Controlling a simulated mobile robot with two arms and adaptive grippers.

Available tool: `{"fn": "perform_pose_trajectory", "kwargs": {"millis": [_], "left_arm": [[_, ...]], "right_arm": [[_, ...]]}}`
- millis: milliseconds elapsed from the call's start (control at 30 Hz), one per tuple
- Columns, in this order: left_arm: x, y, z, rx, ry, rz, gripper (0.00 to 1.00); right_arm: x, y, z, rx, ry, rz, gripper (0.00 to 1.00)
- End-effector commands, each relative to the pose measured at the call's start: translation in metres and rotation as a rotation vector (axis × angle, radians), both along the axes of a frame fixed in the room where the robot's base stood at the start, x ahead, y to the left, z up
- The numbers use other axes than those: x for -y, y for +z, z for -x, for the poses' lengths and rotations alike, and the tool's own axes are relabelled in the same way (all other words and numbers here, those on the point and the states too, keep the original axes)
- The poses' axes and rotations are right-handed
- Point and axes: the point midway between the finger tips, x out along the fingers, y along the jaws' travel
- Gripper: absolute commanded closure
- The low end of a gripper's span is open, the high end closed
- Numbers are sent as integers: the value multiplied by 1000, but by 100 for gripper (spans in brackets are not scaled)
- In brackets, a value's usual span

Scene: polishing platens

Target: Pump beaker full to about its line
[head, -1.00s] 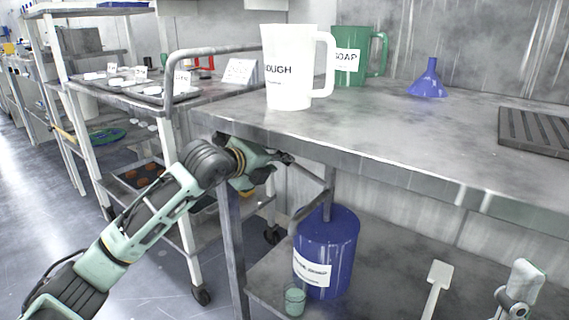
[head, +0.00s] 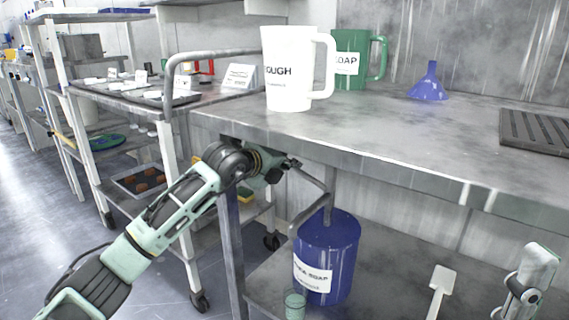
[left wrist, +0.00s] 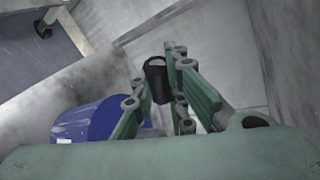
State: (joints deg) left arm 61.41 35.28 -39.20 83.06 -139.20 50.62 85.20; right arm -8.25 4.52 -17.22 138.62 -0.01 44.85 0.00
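The small greenish beaker (head: 295,306) stands on the lower shelf at the front left of the blue soap drum (head: 328,255). Its line and fill level are too small to read. A grey pump spout (head: 303,219) curves from the drum top down toward the beaker. A grey pump lever (head: 312,180) rises from the drum to my left gripper (head: 286,165), under the table edge. In the left wrist view, my left gripper (left wrist: 158,88) has its fingers apart, with a black grip (left wrist: 157,72) between or just beyond the tips; contact is unclear.
The steel table (head: 390,160) overhangs the drum and lever closely. On it stand a white jug (head: 287,90), a green soap jug (head: 352,75), a blue funnel (head: 430,85) and a grate (head: 535,132). A white paddle (head: 441,285) lies on the lower shelf.

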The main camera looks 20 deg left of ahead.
Motion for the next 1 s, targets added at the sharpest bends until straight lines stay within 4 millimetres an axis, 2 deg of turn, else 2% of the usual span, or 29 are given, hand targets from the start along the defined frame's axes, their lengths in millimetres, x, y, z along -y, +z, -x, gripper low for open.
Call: {"fn": "perform_pose_trajectory", "kwargs": {"millis": [100, 567, 767, 1000], "left_arm": [[0, 0, 0, 0, 0, 0, 100], [0, -1, 0, -1, 0, -2, 100], [-4, -11, 0, -1, 0, 56, 100], [-5, -11, 0, -2, 1, 70, 100]], "right_arm": [[0, 0, 0, 0, 0, -1, 60], [0, -1, 0, -1, 0, -1, 60], [-1, -8, -2, -7, -1, 4, 60], [-1, 6, 1, 35, -1, 7, 60]]}}
